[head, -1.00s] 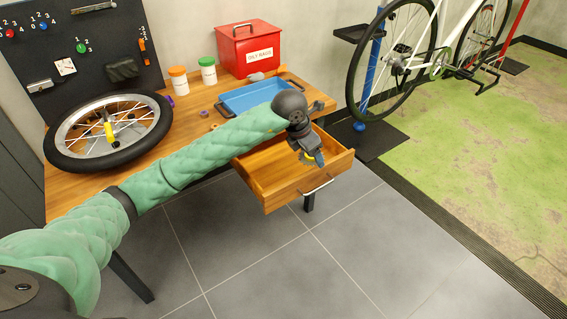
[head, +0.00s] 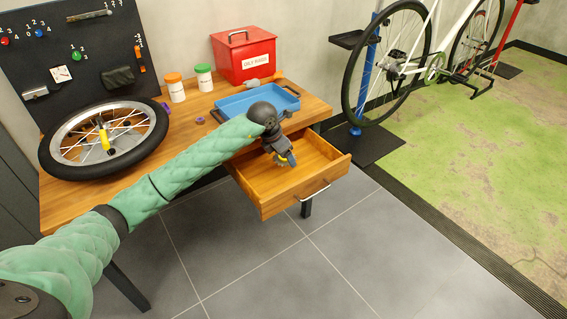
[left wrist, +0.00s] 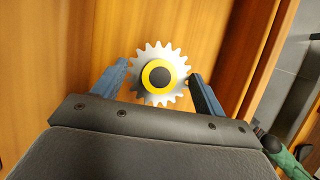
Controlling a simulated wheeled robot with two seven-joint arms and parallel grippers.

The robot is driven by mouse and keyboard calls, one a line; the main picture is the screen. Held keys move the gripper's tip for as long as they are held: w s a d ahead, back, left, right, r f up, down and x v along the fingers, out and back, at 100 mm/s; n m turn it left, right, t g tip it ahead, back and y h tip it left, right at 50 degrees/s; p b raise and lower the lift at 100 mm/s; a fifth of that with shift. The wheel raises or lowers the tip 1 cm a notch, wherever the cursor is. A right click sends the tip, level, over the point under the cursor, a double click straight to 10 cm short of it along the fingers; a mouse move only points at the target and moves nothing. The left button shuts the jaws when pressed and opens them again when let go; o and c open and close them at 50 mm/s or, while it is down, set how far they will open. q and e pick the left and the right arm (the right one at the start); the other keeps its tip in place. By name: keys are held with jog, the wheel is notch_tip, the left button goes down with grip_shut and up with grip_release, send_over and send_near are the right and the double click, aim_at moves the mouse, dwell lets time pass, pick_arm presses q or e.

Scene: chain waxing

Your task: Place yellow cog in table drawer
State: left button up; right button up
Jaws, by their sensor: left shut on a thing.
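My left gripper (head: 287,161) is over the open table drawer (head: 266,192) in the head view. In the left wrist view its two fingers (left wrist: 158,82) are shut on the yellow cog (left wrist: 142,76), a silver toothed disc with a yellow ring and dark centre. In the head view only a small yellow part of the cog (head: 281,160) shows at the fingertips. The wood behind the cog in the wrist view is the drawer; I cannot tell the exact gap between them. My right gripper is not in view.
A blue tray (head: 232,103) lies on the wooden table behind the drawer. A red box (head: 244,58), two lidded jars (head: 205,78) and a bicycle wheel (head: 58,164) also stand or lie on the table. The drawer's visible inside is bare. A bike stands at the right.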

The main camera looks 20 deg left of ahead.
aim_at(283, 161)
pick_arm(q)
jog(key=shift+f, duration=1.95)
jog(key=o, duration=1)
jog(key=shift+f, duration=0.1)
jog(key=shift+r, duration=0.4)
jog(key=v, duration=1.1)
jog(key=shift+s+r, duration=0.15)
jog(key=shift+s, duration=0.05)
jog(key=shift+a, duration=0.1)
